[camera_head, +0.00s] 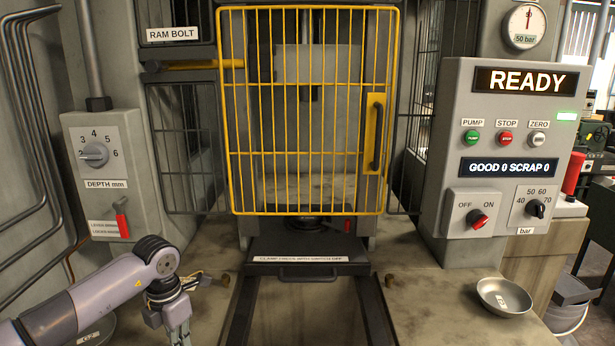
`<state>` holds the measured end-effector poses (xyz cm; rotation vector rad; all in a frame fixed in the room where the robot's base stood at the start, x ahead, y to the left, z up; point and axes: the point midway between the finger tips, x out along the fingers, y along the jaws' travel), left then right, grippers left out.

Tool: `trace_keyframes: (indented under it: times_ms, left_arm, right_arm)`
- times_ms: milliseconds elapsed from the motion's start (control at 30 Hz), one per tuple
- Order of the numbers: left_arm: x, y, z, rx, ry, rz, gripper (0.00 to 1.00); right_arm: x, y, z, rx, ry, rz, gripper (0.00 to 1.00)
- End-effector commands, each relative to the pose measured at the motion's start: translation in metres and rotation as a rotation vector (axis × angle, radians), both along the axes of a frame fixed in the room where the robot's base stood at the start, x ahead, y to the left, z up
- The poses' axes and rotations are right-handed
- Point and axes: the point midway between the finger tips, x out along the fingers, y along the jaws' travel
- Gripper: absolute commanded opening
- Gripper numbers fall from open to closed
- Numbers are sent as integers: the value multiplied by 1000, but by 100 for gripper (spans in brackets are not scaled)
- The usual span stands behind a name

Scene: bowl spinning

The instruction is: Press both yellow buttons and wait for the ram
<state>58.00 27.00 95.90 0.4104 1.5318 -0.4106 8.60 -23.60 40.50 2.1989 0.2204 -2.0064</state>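No clearly yellow button shows. The ram sits partly hidden behind the yellow mesh guard door (303,153), which is closed across the press opening. My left gripper (178,318) is low at the left, above the bench and left of the left knob. Its fingers run toward the frame's bottom edge and I cannot tell their opening. My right gripper is out of view.
The right control panel (450,135) reads READY and GOOD 0 SCRAP 0. A metal bowl (504,297) sits on the bench at right. A grey depth dial box (100,180) is at left. A dark drawer (308,256) with rails lies at centre front.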

Motion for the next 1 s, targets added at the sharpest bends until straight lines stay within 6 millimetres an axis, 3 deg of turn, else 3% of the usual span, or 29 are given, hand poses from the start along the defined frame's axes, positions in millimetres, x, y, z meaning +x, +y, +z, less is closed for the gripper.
trace_keyframes:
  times_ms: [1000]
  left_arm:
    - [0,0,-9,0,0,0,0]
  right_arm:
    - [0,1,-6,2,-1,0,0]
